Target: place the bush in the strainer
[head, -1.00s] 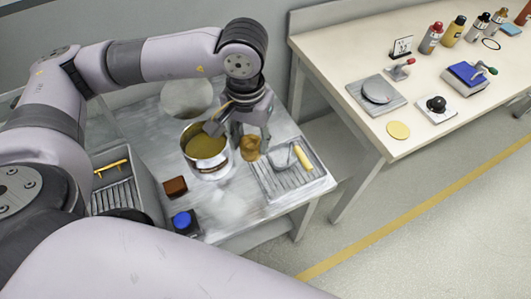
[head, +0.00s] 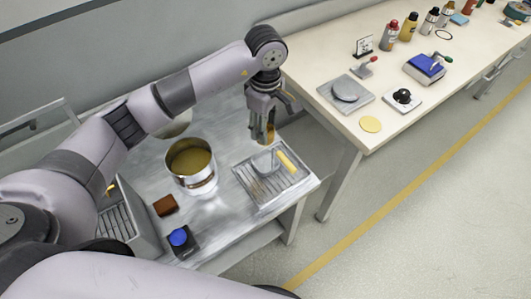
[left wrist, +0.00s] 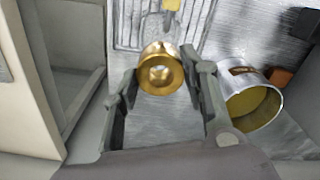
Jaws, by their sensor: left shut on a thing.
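The bush (left wrist: 147,72) is a short gold-brass ring with a hole through it. My left gripper (head: 264,138) is shut on it; in the left wrist view the bush sits at the fingertips. In the head view the fingers partly hide the bush (head: 271,134). The strainer (head: 266,163) is a small grey bowl with a yellow handle (head: 287,161), lying on a ribbed metal tray (head: 262,192). The gripper and bush are just behind the strainer in the head view, apparently above the surface. My right gripper is not in view.
A steel pot (head: 191,167) with yellowish contents stands left of the tray. A brown block (head: 165,205) and a blue-topped item (head: 179,238) lie in front of it. A pale bench (head: 322,88) with bottles and tools stands to the right.

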